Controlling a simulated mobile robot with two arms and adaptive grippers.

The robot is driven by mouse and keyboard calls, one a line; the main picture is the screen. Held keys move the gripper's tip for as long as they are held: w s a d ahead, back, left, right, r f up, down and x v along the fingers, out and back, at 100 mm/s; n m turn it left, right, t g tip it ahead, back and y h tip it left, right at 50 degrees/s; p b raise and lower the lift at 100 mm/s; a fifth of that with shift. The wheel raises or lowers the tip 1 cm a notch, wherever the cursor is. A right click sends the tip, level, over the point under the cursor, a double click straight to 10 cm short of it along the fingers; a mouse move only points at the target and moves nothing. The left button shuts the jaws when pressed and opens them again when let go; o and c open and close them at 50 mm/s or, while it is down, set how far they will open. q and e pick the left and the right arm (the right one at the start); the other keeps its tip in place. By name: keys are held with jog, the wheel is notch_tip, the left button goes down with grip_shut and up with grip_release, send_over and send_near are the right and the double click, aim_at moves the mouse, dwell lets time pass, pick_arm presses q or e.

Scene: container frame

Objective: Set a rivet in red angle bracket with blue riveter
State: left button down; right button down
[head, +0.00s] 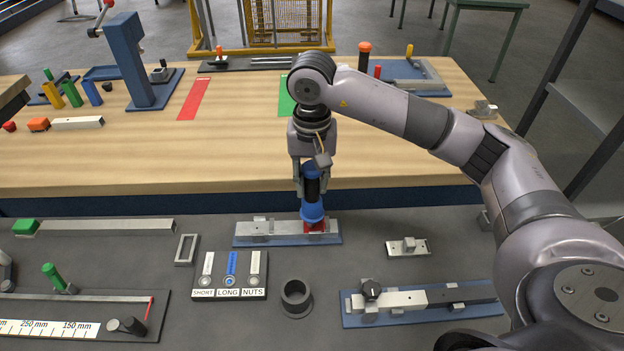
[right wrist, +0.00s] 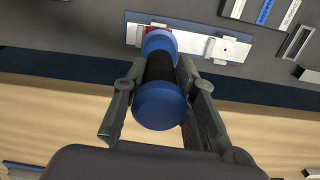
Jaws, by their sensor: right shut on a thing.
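The blue riveter (head: 312,212) has a black grip band and stands upright in my right gripper (head: 312,192). The gripper is shut on the black band, with a finger on each side; the riveter also shows in the right wrist view (right wrist: 160,103). The riveter's lower end is at the red angle bracket (head: 315,228), which is mostly hidden beneath it. The bracket sits at a metal bar (head: 270,228) on a blue fixture plate (head: 287,241). I cannot tell whether the riveter touches the bracket. My left gripper is out of view.
A box labelled SHORT, LONG and NUTS (head: 229,293) stands in front, beside a dark ring-shaped cup (head: 296,297). A second blue fixture (head: 420,320) lies at right and a measuring plate (head: 140,334) at left. A wooden table (head: 240,150) with more tools stands behind a gap.

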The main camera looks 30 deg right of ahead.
aim_at(311, 166)
jog(key=shift+r+p, duration=1.9)
jog(key=shift+r, duration=1.85)
